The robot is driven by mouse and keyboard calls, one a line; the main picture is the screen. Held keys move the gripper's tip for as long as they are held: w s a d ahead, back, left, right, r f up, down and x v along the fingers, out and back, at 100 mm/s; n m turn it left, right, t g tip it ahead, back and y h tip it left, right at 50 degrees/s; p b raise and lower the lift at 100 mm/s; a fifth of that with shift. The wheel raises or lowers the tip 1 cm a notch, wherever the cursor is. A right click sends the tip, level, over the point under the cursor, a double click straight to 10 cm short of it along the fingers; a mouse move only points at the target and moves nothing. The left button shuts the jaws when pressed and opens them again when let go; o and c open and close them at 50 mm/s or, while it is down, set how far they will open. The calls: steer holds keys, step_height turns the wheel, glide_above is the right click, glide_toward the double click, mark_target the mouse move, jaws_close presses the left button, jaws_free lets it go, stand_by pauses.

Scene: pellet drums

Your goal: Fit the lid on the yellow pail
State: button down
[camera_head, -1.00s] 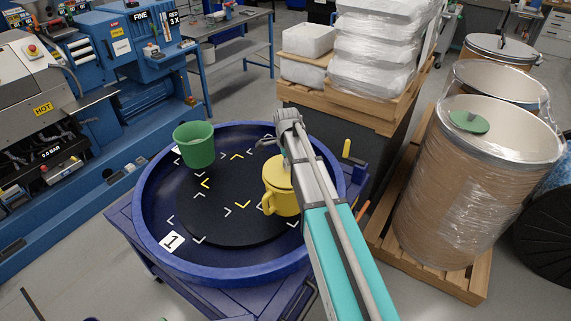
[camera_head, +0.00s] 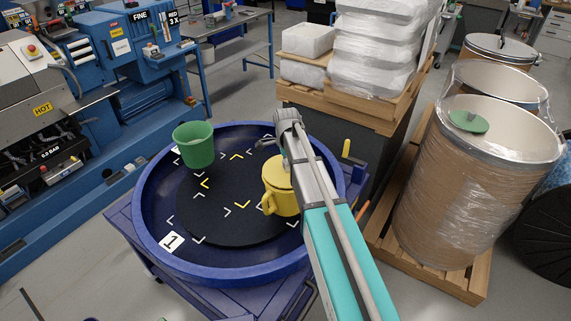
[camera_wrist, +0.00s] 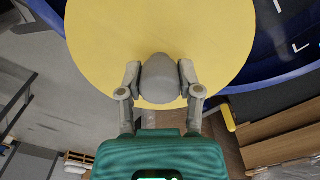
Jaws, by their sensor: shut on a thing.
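The yellow pail (camera_head: 284,203) stands on the dark disc in the blue round tray, its handle toward the lower left. The yellow lid (camera_head: 273,173) is at the pail's mouth and looks about level; my arm covers its right side, and I cannot tell whether it is fully seated. My gripper (camera_wrist: 159,80) is over the lid, its two fingers shut on the lid's grey knob (camera_wrist: 160,84). In the wrist view the lid (camera_wrist: 110,30) fills the upper middle and hides the pail.
A green pail (camera_head: 195,150) without a lid stands at the tray's back left. The blue tray's raised rim (camera_head: 150,235) surrounds both pails. A green lid (camera_head: 467,123) lies on a wrapped drum (camera_head: 440,190) at right. The disc's front left is clear.

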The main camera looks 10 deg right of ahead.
steer(key=shift+f+b, duration=0.6)
stand_by(0.7)
stand_by(0.4)
steer(key=shift+c, duration=1)
jaws_free()
steer(key=shift+o, duration=0.3)
steer(key=shift+o, duration=0.7)
steer(key=shift+r+p, duration=3.55)
steer(key=shift+s, duration=0.1)
